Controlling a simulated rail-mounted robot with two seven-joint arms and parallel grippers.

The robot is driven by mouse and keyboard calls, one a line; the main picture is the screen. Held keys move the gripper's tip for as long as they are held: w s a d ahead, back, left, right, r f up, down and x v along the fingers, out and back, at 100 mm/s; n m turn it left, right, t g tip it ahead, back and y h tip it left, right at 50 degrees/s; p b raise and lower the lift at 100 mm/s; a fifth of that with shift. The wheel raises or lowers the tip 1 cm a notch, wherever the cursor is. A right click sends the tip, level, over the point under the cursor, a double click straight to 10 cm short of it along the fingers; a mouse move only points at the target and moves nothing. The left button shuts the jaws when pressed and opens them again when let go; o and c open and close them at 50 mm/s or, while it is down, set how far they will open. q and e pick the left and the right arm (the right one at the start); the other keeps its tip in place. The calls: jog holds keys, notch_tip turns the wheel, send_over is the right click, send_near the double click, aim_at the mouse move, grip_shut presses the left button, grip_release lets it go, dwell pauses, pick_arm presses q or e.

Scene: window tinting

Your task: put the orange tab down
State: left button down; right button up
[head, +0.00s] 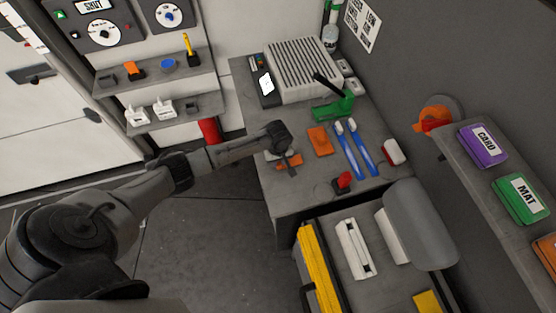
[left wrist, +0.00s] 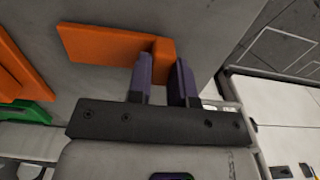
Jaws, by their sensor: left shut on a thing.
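My left gripper (head: 285,157) is over the near left part of the grey worktop (head: 290,202). In the left wrist view its two dark purple fingers (left wrist: 162,76) are shut on the upright end of the orange tab (left wrist: 105,45). The tab's flat part sticks out to the left of the fingers there. In the head view the tab (head: 292,162) shows partly beneath the gripper, close to the worktop. I cannot tell whether it touches the surface. My right gripper is not in view.
A flat orange piece (head: 319,141) lies just right of the gripper. A red knob (head: 344,180) is nearer the front edge. Bare worktop lies in front of the gripper.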

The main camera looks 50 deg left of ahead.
pick_arm(q)
jog(key=shift+f, duration=0.2)
jog(key=c, duration=1)
grip_release()
jog(key=shift+f, duration=0.1)
